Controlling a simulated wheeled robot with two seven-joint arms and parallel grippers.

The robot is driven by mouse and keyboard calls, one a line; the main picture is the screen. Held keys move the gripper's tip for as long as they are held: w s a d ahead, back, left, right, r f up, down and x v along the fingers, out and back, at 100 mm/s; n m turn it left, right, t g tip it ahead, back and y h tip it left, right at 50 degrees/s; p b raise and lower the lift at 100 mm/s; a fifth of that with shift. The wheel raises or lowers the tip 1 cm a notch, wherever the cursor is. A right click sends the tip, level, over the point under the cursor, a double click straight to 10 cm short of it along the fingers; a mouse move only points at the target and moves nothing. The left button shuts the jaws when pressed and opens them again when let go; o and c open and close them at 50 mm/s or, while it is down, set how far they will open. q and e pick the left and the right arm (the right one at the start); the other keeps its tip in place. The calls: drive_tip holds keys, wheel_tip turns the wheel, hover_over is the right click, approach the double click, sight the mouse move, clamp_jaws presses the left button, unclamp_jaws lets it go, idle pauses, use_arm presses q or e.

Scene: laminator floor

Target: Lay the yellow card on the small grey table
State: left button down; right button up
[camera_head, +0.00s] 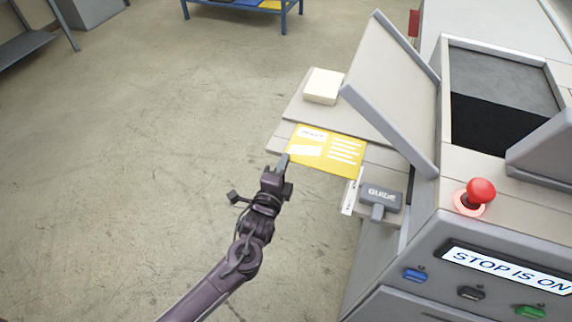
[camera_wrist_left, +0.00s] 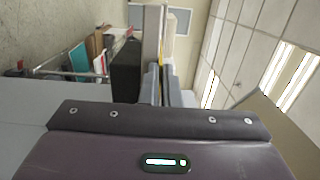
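The yellow card (camera_head: 327,149), with white printed areas, lies flat in the head view at the left side of the machine. My left gripper (camera_head: 284,160) meets its left end. In the left wrist view my left gripper's grey fingers (camera_wrist_left: 163,88) are close together, with a thin yellow edge of the card between them. The small grey table (camera_head: 292,112) juts out from the machine, and the card overlaps its near part in the picture. I cannot tell whether the card touches it. My right gripper is in neither view.
A cream block (camera_head: 323,86) stands on the table's far part. A raised grey panel (camera_head: 392,92) leans over its right side. A GUIDE handle (camera_head: 381,197) and a red stop button (camera_head: 480,193) are nearby.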

use_arm(q)
drive_tip(key=c, duration=1.6)
unclamp_jaws()
drive_tip(key=b+v, duration=0.1)
drive_tip(key=v, duration=0.6)
drive_tip(key=shift+s+b, duration=0.4)
